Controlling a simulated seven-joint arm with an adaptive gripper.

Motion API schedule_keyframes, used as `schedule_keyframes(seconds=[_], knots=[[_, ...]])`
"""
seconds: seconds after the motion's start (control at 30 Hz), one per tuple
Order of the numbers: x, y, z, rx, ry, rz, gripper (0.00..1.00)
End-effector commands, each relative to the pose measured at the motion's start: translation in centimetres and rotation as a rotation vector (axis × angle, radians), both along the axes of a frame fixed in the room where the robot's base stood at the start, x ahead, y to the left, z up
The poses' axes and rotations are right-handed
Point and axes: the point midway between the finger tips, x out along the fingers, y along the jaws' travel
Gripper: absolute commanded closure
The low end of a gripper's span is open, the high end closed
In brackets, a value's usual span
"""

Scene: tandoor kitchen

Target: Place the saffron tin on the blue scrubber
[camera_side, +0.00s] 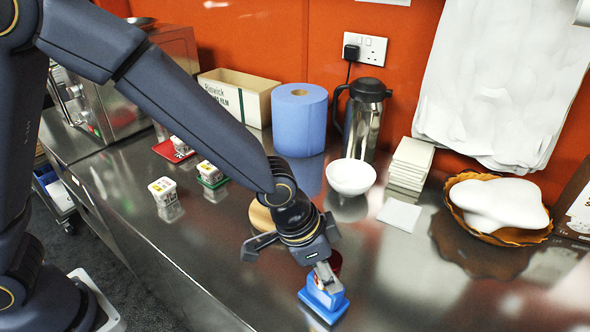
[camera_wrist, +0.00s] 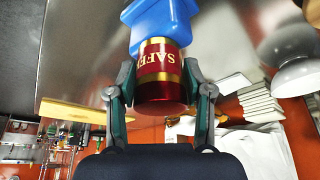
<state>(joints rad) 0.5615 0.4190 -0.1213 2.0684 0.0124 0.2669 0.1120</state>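The saffron tin (camera_wrist: 158,62) is red with gold bands and lettering. In the wrist view it sits between the two fingertips of my gripper (camera_wrist: 159,78), which appear to press its sides. In the side view my gripper (camera_side: 326,272) points down near the counter's front edge, and only a bit of the red tin (camera_side: 335,262) shows behind it. The blue scrubber (camera_side: 322,300) is right below the gripper. In the wrist view the scrubber (camera_wrist: 150,18) is just beyond the tin's far end. I cannot tell whether tin and scrubber touch.
A white bowl (camera_side: 351,177), a stack of white tiles (camera_side: 410,160), a steel flask (camera_side: 363,118) and a blue paper roll (camera_side: 299,120) stand behind. Small tubs (camera_side: 163,190) are to the left. A basket (camera_side: 500,237) is at right. The steel counter (camera_side: 400,290) right of the scrubber is clear.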

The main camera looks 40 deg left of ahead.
Motion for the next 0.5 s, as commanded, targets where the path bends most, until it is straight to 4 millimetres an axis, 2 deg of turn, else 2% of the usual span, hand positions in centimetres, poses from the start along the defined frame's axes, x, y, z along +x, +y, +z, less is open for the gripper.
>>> schedule_keyframes(seconds=[0.03,0.17,0.5], knots=[[0.0,0.0,0.01,0.0,0.0,0.0,0.41],[-0.01,0.01,0.02,0.0,0.0,0.0,0.29],[0.03,-0.02,0.45,-0.001,-0.001,0.0,0.29]])
